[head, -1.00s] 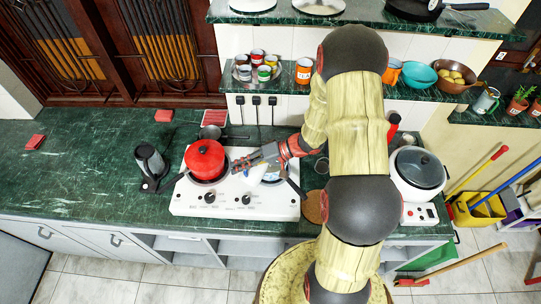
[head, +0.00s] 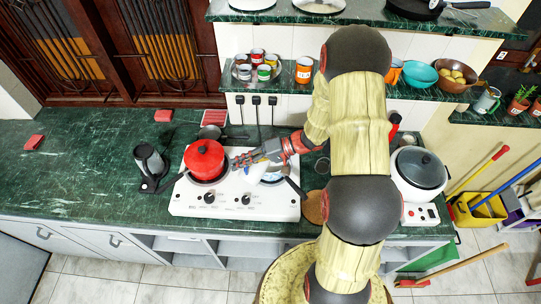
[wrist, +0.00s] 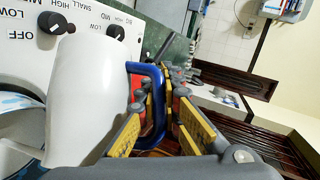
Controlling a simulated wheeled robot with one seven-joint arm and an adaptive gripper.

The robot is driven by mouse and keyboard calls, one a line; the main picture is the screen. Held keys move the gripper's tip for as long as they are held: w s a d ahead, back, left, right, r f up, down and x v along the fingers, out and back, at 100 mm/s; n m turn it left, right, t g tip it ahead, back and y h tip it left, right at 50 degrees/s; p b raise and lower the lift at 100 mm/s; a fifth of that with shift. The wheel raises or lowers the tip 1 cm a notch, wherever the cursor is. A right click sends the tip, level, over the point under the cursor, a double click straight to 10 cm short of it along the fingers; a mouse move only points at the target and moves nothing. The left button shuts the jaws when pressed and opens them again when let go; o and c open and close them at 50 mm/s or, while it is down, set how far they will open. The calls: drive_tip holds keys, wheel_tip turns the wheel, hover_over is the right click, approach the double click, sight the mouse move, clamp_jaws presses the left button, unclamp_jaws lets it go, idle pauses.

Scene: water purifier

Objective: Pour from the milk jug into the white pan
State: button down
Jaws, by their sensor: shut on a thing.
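My gripper (head: 248,160) is shut on the blue handle (wrist: 152,100) of the white milk jug (wrist: 95,85). In the head view, the jug (head: 253,173) is small and partly hidden by my gripper, above the right side of the stove. The white pan (head: 271,182) sits on the right burner, just right of and below the jug, with a dark handle toward the lower right. In the wrist view, a blue-and-white round shape (wrist: 14,103) shows at the left beside the jug; it is cut off by the edge. I cannot see any stream of milk.
A red lidded pot (head: 205,160) stands on the left burner, close to my gripper's fingertips. A rice cooker (head: 419,172) stands to the right. A shelf with cups and bowls (head: 421,76) runs above the counter.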

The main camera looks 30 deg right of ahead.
drive_tip(key=shift+w+d+r+m+y+b, duration=0.15)
drive_tip(key=shift+d+r+m+y+b, duration=0.2)
drive_tip(key=shift+r+b, duration=0.25)
idle(0.5)
drive_tip(key=shift+w+d+r, duration=0.1)
drive_tip(key=shift+d, duration=0.05)
idle(0.3)
